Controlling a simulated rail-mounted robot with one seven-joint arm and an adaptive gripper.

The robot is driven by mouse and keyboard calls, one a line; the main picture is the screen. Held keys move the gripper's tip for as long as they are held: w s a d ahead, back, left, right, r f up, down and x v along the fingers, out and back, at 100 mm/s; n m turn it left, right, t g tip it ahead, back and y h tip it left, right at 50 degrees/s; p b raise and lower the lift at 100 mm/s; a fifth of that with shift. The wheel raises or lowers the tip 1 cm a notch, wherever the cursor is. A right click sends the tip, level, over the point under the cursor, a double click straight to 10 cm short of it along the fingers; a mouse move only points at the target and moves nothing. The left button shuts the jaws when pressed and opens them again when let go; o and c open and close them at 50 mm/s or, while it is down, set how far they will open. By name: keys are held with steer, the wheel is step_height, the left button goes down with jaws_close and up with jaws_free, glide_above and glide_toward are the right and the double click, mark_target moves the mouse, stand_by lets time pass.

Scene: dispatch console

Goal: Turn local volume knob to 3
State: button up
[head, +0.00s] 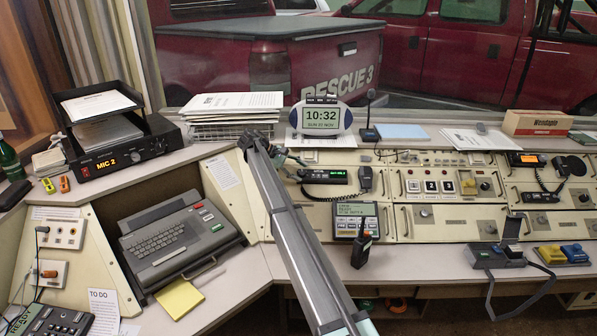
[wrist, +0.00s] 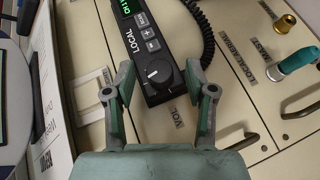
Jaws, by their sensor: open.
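The local volume knob (wrist: 158,73) is a round dark knob with a light pointer mark, at the near end of a black radio unit marked LOCAL (wrist: 133,42). Its scale numbers are too small to read. My gripper (wrist: 160,84) is open in the wrist view, one finger on each side of the knob, with visible gaps and nothing held. In the head view the radio (head: 323,176), with a green display, sits on the console panel. My gripper (head: 287,160) is just left of it, partly hidden by my arm.
A coiled black cord (wrist: 205,35) runs right of the radio to a handset (head: 365,179). A teal-capped connector (wrist: 297,60) and a metal handle (wrist: 302,108) stand farther right. A display clock (head: 321,118) stands behind the radio; a keypad unit (head: 356,220) lies in front.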

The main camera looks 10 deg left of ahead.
steer(key=shift+r, duration=0.1)
step_height(320, 180, up, 10)
stand_by(0.4)
